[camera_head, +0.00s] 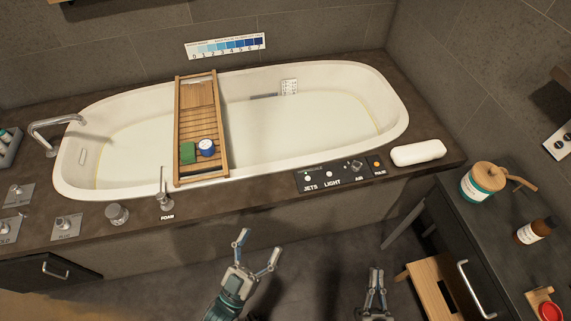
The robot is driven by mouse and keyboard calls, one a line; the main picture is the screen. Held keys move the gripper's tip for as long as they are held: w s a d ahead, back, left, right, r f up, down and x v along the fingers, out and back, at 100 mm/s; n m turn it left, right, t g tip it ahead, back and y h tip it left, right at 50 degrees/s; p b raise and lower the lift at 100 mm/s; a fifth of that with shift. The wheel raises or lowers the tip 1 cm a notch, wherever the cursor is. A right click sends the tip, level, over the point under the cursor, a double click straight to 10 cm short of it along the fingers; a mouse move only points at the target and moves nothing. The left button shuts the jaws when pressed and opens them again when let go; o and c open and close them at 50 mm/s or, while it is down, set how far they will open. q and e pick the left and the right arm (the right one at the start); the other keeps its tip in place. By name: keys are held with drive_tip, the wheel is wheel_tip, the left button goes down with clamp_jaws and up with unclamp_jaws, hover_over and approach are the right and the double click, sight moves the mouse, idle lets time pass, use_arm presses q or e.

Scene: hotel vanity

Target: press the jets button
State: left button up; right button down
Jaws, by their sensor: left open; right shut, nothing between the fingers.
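The black control panel (342,172) sits on the tub's front deck, right of centre. Its jets button (308,180) is a small round white button above the label JETS, with a small green spot just above it. The panel also has a light button (329,174), an air knob (356,165) and an orange button (377,164). My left gripper (258,251) is open and empty, in front of the tub, below and left of the panel. My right gripper (374,276) is shut and empty, low in the view, below and right of the jets button. Neither touches the panel.
The bathtub (390,98) carries a wooden caddy (182,105) across it. A foam spout (164,195) and a round knob (117,214) stand left on the deck. A white pillow (418,152) lies right of the panel. A wooden stool (432,285) and dark vanity (480,240) bound the right.

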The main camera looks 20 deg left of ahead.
use_arm(q)
drive_tip(key=shift+s+f, duration=0.15)
drive_tip(key=shift+f, duration=0.1)
drive_tip(key=shift+r, duration=0.1)
drive_tip(key=c, duration=1.4)
clamp_jaws()
drive_tip(key=shift+r, duration=0.15)
drive_tip(key=shift+f, duration=0.25)
drive_tip(key=shift+r, duration=0.1)
